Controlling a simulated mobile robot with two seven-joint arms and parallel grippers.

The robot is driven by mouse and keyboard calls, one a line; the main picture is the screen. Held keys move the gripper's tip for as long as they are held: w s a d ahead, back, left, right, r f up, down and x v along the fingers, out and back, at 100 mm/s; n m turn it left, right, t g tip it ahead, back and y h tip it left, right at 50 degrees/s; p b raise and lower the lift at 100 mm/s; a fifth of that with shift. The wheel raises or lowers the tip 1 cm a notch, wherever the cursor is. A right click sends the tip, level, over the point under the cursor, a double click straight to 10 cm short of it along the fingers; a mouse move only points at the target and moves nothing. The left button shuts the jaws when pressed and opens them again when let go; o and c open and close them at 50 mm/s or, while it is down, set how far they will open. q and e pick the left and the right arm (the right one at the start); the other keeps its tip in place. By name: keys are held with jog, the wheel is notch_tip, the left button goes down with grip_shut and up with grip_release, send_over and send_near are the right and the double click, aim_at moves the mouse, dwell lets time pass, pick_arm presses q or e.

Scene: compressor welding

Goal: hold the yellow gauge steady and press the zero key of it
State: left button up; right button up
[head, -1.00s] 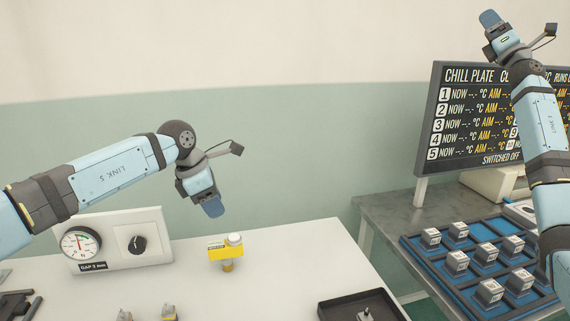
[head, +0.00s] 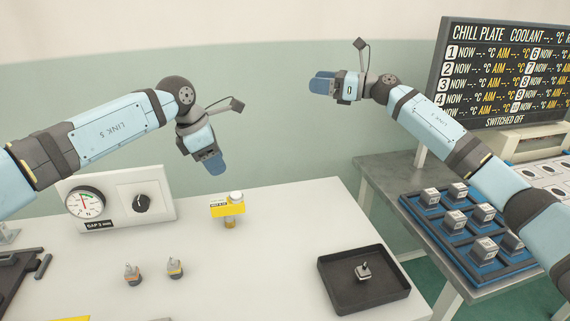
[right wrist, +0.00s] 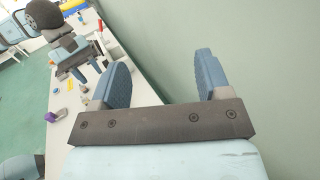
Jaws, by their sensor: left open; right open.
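My right gripper (head: 320,84) is open and empty, high in the air to the right of the device, fingers pointing left. Its two blue fingers frame bare wall in the right wrist view (right wrist: 163,75).
A white panel with a round dial and black knob (head: 118,203) stands at the table's back left. Two small fittings (head: 175,268) stand in front. A black tray (head: 334,289) holds one small part. A blue rack of grey blocks (head: 436,235) is on the right bench.

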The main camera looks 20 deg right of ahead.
jog(key=s+a+f+n+g, duration=0.3)
jog(key=a+f+n+g, duration=0.15)
jog(key=a+f, duration=0.65)
jog(key=n+g, duration=0.2)
jog(key=g, duration=0.3)
send_near(236, 209)
jog(key=x, duration=0.3)
jog(key=w+f+x, duration=0.1)
jog(key=x, duration=0.3)
jog(key=d+x, duration=0.1)
jog(key=x, duration=0.2)
jog(key=shift+w+a+f, duration=0.25)
jog(key=shift+w+a, duration=0.05)
jog(key=shift+w, duration=0.1)
